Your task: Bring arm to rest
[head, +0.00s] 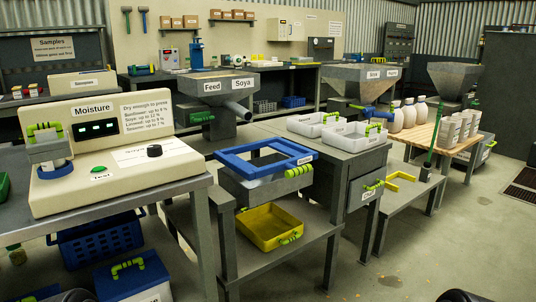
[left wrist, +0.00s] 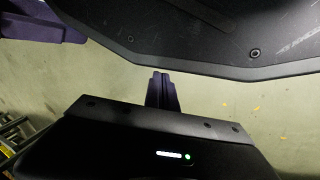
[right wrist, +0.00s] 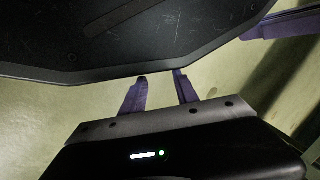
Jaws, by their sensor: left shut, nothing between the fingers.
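My left gripper (left wrist: 162,76) shows in the left wrist view with its two purple fingers together and nothing between them. My right gripper (right wrist: 159,78) shows in the right wrist view with its two purple fingers apart and the gap empty. Dark panels of my own body stand close in front of the fingertips in both wrist views. Whether the fingertips touch them I cannot tell. Neither gripper shows in the head view; only dark rounded parts, probably mine, show at its bottom edge.
A moisture meter (head: 112,152) stands on the left bench. A blue frame (head: 262,158) and a yellow tray (head: 268,227) are on the middle stand. White trays (head: 352,139) and hoppers are behind, with white bottles (head: 408,115) on the right. The floor (head: 455,245) at front right is clear.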

